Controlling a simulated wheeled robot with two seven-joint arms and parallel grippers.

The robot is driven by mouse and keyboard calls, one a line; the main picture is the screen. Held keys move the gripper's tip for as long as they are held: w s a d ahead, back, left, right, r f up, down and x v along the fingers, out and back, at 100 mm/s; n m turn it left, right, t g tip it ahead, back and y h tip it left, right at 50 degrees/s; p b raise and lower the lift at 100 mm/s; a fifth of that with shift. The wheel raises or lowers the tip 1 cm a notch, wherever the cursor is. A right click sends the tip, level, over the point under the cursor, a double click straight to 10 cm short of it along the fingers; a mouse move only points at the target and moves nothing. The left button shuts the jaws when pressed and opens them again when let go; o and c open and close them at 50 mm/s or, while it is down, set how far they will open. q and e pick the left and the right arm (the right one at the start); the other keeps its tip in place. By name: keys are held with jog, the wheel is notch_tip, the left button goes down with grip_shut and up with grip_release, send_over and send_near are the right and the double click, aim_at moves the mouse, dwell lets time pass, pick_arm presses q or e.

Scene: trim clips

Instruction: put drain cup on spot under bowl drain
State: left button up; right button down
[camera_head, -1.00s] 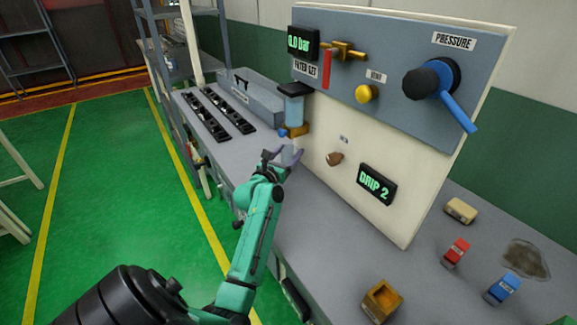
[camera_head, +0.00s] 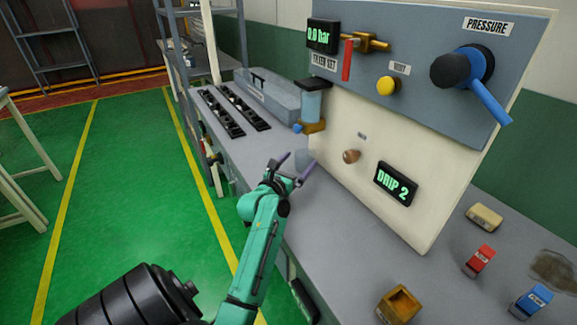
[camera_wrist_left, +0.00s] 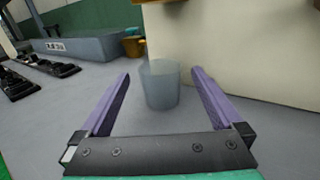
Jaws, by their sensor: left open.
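The drain cup (camera_wrist_left: 160,86) is a clear bluish cup standing upright on the bench in the left wrist view, beyond and between my fingers. In the head view the cup (camera_head: 304,158) shows faintly below the bowl. The filter bowl (camera_head: 312,103) is light blue and transparent, mounted on the white panel, with a brass-coloured part (camera_head: 312,127) and a blue knob at its bottom. My left gripper (camera_head: 295,167) is open and empty, just in front of the cup; it also shows in the wrist view (camera_wrist_left: 158,90). The spot under the drain cannot be made out. My right gripper is not seen.
The panel carries a pressure knob with a blue lever (camera_head: 480,85), a yellow button (camera_head: 388,87) and a "DRIP 2" display (camera_head: 395,184). Red (camera_head: 479,261) and blue (camera_head: 531,302) blocks and an orange box (camera_head: 399,305) stand on the bench's right part. Black rails (camera_head: 232,108) lie at the far left.

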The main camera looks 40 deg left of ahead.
pick_arm(q)
jog(key=v, duration=0.8)
jog(key=shift+s+d+b, duration=0.1)
jog(key=shift+s+b, duration=0.2)
jog(key=shift+b, duration=0.05)
